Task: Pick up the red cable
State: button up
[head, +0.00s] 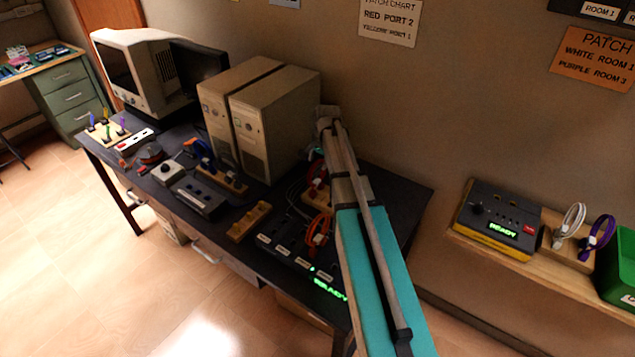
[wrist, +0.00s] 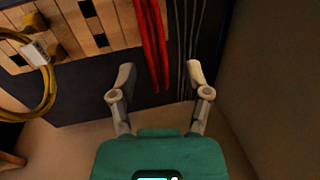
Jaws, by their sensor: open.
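The red cable (wrist: 152,42) shows in the wrist view as bright red strands running down from the top edge, just left of the middle, beside a wooden block. My gripper (wrist: 161,76) is open and empty, its two fingers spread at the lower middle. The red strands end, in the picture, between the fingertips and nearer the left one; I see no contact. In the head view my arm covers much of the desk's right end, and I cannot make out the fingers there. An orange-red coil (head: 318,232) shows beside the arm; I cannot tell whether it is the same cable.
Thin grey cables (wrist: 186,40) hang right of the red strands. A yellow cable (wrist: 38,95) with a pale plug loops at left by the slotted wooden block (wrist: 68,22). In the head view two beige computer towers (head: 285,125) stand close left of my arm. A wall rises behind the desk.

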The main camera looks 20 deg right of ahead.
jog(key=shift+w+f, duration=0.1)
jog(key=shift+f, duration=0.35)
dwell(0.3)
grip_shut()
